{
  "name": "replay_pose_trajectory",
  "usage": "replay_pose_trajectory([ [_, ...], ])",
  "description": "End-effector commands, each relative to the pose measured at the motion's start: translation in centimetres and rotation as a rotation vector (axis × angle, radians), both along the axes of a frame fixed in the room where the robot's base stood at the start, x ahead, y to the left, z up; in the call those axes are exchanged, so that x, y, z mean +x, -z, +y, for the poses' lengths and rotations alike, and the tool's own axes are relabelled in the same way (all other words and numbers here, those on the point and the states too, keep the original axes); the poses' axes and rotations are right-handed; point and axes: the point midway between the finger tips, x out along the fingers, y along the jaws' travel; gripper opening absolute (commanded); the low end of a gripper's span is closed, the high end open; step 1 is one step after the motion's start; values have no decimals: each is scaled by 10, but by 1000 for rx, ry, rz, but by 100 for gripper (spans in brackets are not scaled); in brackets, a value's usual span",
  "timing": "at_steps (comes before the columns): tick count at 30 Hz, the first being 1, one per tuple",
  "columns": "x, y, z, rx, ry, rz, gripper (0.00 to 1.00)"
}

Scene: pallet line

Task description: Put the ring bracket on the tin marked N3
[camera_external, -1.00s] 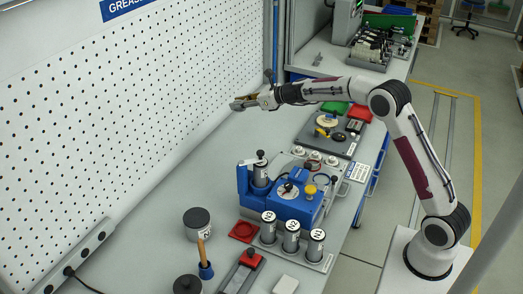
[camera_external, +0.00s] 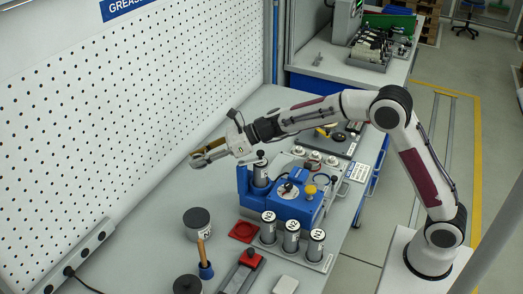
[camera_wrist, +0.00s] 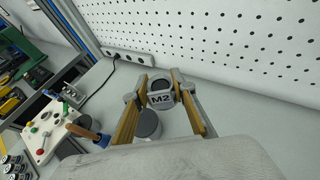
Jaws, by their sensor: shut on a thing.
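My gripper (camera_external: 203,158) is above the bench near the pegboard, up and behind the dark-lidded tin (camera_external: 198,229) in the external view. The tin's label starts with N; a brush handle hides the rest, so I cannot read the digit. In the wrist view a dark-lidded tin (camera_wrist: 148,124) shows below the bracket, apart from it. A second dark-lidded tin (camera_external: 187,285) is at the bottom edge of the external view.
A red square tray (camera_external: 243,231), several labelled cylinders (camera_external: 291,237) and a blue machine (camera_external: 292,205) stand to the right. The pegboard (camera_external: 90,130) bounds the left; bench behind the tin is clear.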

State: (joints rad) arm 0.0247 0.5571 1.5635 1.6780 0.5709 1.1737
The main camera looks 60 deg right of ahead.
Motion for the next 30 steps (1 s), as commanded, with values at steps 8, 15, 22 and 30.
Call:
replay_pose_trajectory([
  [8, -35, -2, 78, 5, -136, -7, 1],
  [15, -56, 4, 115, 8, -204, -7, 1],
  [22, -55, 32, 113, 9, -200, -7, 1],
  [30, -55, 47, 113, 8, -200, -11, 1],
])
